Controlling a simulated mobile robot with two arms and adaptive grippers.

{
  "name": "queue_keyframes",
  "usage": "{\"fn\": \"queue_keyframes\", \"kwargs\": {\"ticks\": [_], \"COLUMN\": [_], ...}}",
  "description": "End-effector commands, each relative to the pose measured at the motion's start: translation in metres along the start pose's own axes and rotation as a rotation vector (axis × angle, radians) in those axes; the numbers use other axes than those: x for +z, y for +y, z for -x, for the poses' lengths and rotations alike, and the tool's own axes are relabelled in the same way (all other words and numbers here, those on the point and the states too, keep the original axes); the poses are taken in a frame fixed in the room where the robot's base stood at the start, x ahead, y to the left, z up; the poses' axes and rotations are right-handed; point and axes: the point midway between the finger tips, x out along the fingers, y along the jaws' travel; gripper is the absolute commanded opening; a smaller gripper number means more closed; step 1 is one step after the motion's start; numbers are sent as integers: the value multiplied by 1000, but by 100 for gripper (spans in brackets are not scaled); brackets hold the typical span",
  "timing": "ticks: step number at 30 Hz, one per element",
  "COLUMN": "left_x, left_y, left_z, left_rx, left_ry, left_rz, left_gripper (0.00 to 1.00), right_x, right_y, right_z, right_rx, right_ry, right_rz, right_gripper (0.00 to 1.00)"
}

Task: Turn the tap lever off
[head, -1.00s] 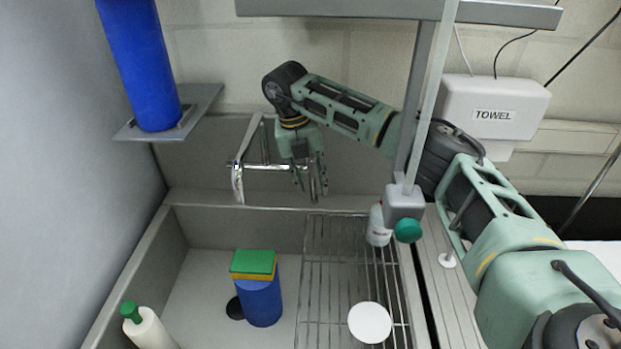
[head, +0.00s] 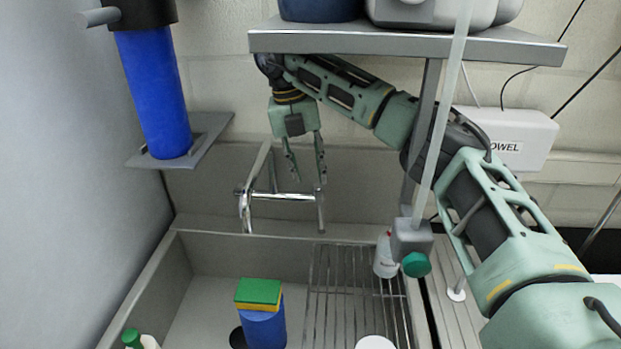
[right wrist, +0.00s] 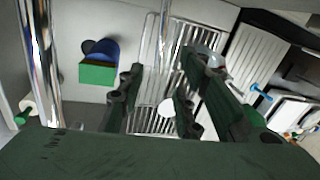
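The chrome tap (head: 281,196) stands at the back of the sink, with a crossbar between two uprights. A slanted flat metal piece, which looks like its lever (head: 261,158), rises from the left part. My right gripper (head: 306,178) points down with its fingers apart and empty. Its tips are just above the right part of the crossbar in the picture; I cannot tell if they touch it. In the right wrist view the open fingers (right wrist: 158,88) frame the drying rack, and a chrome tube (right wrist: 42,60) shows at the left. My left gripper is out of view.
A shelf (head: 400,45) on a post hangs over my right arm. A blue cylinder (head: 155,95) stands on a wall bracket at left. A sponge (head: 258,292) on a blue cup sits in the sink, beside the wire rack (head: 335,290). A white bottle (head: 385,257) stands by the post.

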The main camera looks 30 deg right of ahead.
Motion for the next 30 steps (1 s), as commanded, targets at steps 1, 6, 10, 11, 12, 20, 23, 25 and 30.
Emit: {"fn": "queue_keyframes", "kwargs": {"ticks": [1,6,10,11,12,20,23,25,30], "left_x": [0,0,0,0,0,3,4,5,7], "left_y": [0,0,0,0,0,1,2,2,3], "left_z": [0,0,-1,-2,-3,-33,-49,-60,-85], "left_rx": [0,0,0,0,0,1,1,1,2], "left_ry": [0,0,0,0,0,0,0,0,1], "left_rz": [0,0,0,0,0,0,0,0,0], "left_gripper": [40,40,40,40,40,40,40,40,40], "right_x": [0,0,0,0,0,-2,-2,-2,-2], "right_y": [0,0,0,0,-1,-18,-31,-43,-79], "right_z": [1,1,0,-2,-5,-53,-72,-83,-96], "right_rx": [0,0,3,7,16,241,387,484,656], "right_ry": [0,0,2,4,9,58,23,-34,-261], "right_rz": [0,0,5,11,26,367,577,723,1052], "right_gripper": [32,32,25,22,19,0,0,0,0]}}
